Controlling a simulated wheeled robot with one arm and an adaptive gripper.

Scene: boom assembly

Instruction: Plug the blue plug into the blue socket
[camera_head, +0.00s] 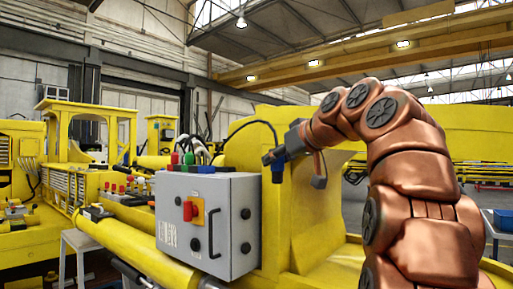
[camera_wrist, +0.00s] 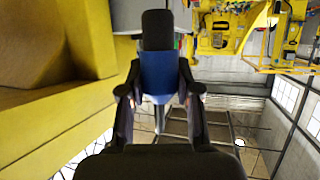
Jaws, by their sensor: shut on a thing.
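My gripper (camera_head: 290,152) is at the end of my copper-coloured arm, right of and above the grey control box. It is shut on the blue plug (camera_head: 277,170), and a black cable arcs from the plug toward the box. In the wrist view the blue plug (camera_wrist: 158,75) is clasped between the two black fingers of my gripper (camera_wrist: 160,92), with a dark end pointing up in the picture. Blue parts (camera_head: 200,169) show along the top edge of the box beside a red and a green one. I cannot tell which of them is the blue socket.
The grey control box (camera_head: 225,230) has black knobs, a handle and a red switch on a yellow plate. Yellow boom machinery (camera_head: 290,225) stands close behind and right of it. A yellow beam (camera_wrist: 90,40) fills the left of the wrist view. Open air lies between plug and box.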

